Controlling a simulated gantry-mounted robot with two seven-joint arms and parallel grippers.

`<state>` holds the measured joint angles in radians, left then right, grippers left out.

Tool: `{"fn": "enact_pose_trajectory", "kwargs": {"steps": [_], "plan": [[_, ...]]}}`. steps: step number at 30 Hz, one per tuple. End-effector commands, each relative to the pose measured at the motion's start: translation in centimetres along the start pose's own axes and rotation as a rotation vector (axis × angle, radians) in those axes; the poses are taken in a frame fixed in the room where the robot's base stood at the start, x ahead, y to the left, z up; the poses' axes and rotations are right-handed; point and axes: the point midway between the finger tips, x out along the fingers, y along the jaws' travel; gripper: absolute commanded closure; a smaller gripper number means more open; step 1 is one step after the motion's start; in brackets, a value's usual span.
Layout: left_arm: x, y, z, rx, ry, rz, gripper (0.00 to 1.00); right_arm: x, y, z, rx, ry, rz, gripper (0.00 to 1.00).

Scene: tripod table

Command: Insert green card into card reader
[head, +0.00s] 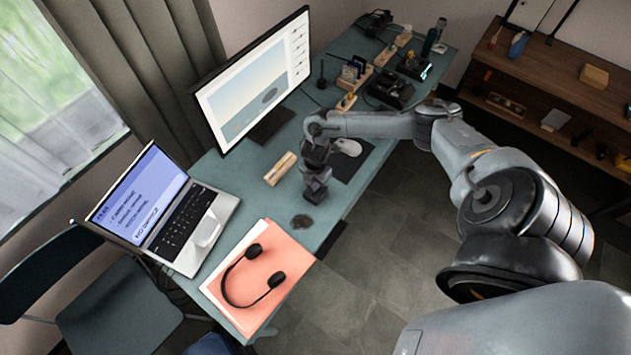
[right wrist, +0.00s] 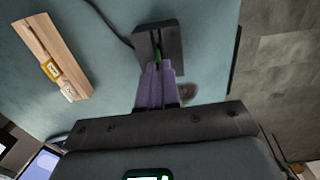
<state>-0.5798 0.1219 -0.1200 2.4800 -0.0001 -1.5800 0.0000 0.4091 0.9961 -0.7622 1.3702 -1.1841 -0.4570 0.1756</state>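My right gripper (head: 316,188) is low over the near part of the teal table. In the right wrist view its purple fingers (right wrist: 157,70) are close together, shut on the green card (right wrist: 158,54), of which only a thin sliver shows at the fingertips. The card stands edge-on at the slot of the dark card reader (right wrist: 172,40). How deep it sits in the slot I cannot tell. In the head view the gripper mostly hides the reader and the card. My left gripper is not in view.
A wooden card holder (head: 280,168) lies left of the gripper; the right wrist view shows it (right wrist: 46,47) with yellow and white pieces. A laptop (head: 190,220), monitor (head: 255,85), headset (head: 250,280) on folders and a small dark round item (head: 302,221) share the table (head: 235,175).

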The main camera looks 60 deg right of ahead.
Motion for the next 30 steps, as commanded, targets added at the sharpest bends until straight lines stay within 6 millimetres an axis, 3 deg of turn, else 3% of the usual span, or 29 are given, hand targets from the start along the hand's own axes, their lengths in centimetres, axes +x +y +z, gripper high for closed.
{"fn": "enact_pose_trajectory", "kwargs": {"steps": [28, 30], "plan": [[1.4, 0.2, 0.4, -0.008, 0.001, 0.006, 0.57, 2.4, 0.0, 0.0, -0.001, -0.001, -0.001, 1.0], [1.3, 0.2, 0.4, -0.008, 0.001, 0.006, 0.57, 2.3, 0.0, 0.0, -0.001, -0.001, -0.001, 0.9]]}}
